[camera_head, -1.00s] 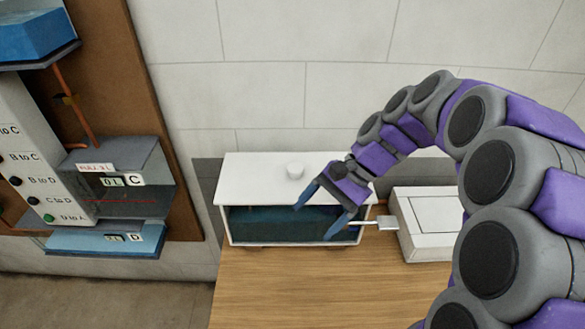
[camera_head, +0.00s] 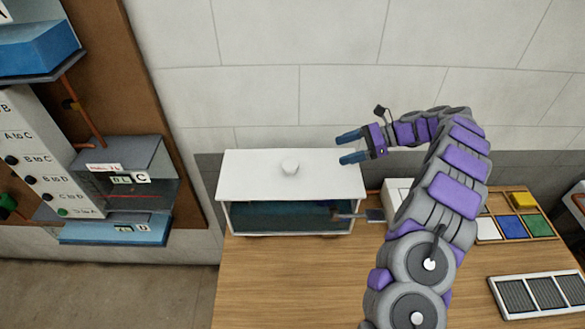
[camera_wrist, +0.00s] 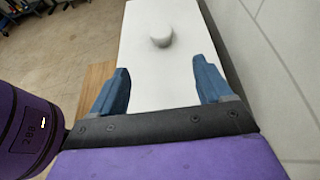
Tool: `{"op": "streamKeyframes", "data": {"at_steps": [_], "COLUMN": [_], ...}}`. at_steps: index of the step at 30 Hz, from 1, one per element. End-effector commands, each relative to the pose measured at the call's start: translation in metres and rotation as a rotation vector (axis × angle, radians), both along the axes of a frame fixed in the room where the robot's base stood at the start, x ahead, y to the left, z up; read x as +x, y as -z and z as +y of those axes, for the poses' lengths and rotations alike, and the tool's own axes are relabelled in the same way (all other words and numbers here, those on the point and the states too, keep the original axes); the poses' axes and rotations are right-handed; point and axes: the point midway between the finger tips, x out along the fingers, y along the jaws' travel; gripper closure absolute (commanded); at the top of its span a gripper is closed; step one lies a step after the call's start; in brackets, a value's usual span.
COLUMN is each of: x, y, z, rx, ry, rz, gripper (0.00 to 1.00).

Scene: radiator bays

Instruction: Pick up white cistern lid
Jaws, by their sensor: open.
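The white cistern lid (camera_head: 255,180) lies flat on top of the glass-fronted cistern (camera_head: 290,218), with a round white knob (camera_head: 289,166) at its middle. My gripper (camera_head: 343,147) is open and empty at the lid's right end, with its blue fingers pointing left toward the knob. In the wrist view the lid (camera_wrist: 145,80) stretches away between my open fingers (camera_wrist: 160,88), and the knob (camera_wrist: 161,37) stands ahead of the fingertips. The fingers are apart from the knob.
A lever (camera_head: 360,215) sticks out at the cistern's right side. A white box (camera_head: 397,190) stands behind my arm. A wooden tray (camera_head: 541,226) with coloured tiles and a grey grille (camera_head: 540,293) lie to the right. The tiled wall (camera_head: 300,70) is close behind. The front of the table (camera_head: 290,280) is clear.

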Motion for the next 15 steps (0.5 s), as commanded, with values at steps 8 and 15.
{"op": "streamKeyframes", "data": {"at_steps": [8, 15], "x": [0.002, 0.002], "y": [0.013, 0.031], "z": [0.028, 0.068], "rx": [0.0, 0.004], "ry": [0.005, 0.007], "rz": [0.01, 0.009], "gripper": [0.22, 0.22]}}
